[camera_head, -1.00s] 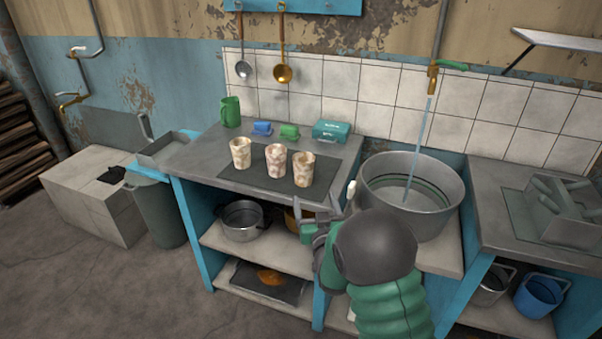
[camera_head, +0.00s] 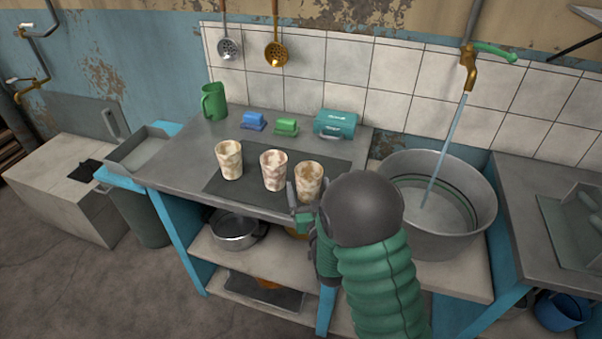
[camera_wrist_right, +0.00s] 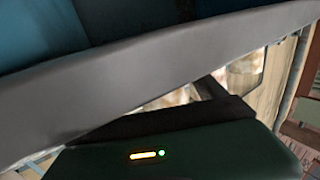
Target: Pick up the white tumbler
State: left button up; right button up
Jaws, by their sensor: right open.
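Three mottled tumblers stand upright in a row on a dark mat (camera_head: 222,188) on the metal counter. The left tumbler (camera_head: 229,160) is cream, the middle tumbler (camera_head: 273,171) is whitish with pinkish patches, and the right tumbler (camera_head: 308,180) is tan and brown. None is plain white. My right gripper (camera_head: 301,200) is open and empty at the counter's front edge, just in front of the right tumbler, whose lower part is partly hidden. In the right wrist view a grey band crosses the picture, with blurred mottled shapes (camera_wrist_right: 240,85) behind it. My left gripper is out of view.
A large metal basin (camera_head: 440,230) under running water stands right of my arm. Pots sit on the shelf below.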

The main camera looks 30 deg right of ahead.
jog(key=shift+s+d+r, duration=0.15)
jog(key=shift+s+d, duration=0.1)
jog(key=shift+d, duration=0.05)
jog(key=shift+s+a+r, duration=0.4)
jog(key=shift+s+r, duration=0.05)
jog(key=shift+r, duration=0.05)
jog(key=shift+c, duration=0.9)
jog(key=shift+w+a+f, duration=0.1)
jog(key=shift+w+a, duration=0.15)
jog(key=shift+a, duration=0.3)
jog(key=c, duration=0.5)
jog(key=shift+c, duration=1.1)
jog(key=shift+s+d+f, duration=0.1)
jog(key=shift+d, duration=0.55)
jog(key=c, duration=0.6)
jog(key=shift+a, duration=0.1)
